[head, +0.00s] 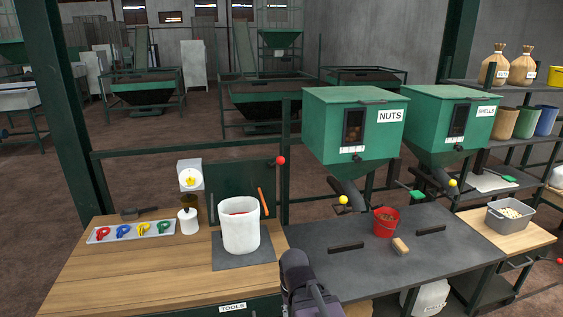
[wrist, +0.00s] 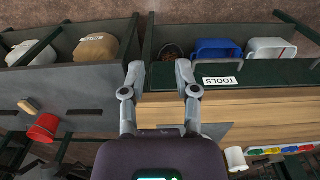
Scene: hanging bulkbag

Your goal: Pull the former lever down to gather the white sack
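The white sack (head: 240,228) stands upright and open-topped on a dark mat on the wooden bench; some red shows inside its mouth. Behind it is a dark green panel (head: 228,180). A red ball knob (head: 281,160) sits at the panel's upper right; it looks like the end of the former lever, whose arm is hard to make out. An orange bar (head: 263,202) leans beside the sack. My gripper (wrist: 159,72) is open and empty in the wrist view, above the bench's front edge. My dark arm shows at the bottom of the head view, apart from sack and knob.
Green NUTS (head: 355,125) and SHELLS (head: 450,120) hoppers with yellow-knobbed levers stand right. A red bucket (head: 385,223) and brush (head: 401,246) sit on the dark counter. Coloured tools (head: 132,231) and a white canister (head: 188,221) lie left. The bench front is clear.

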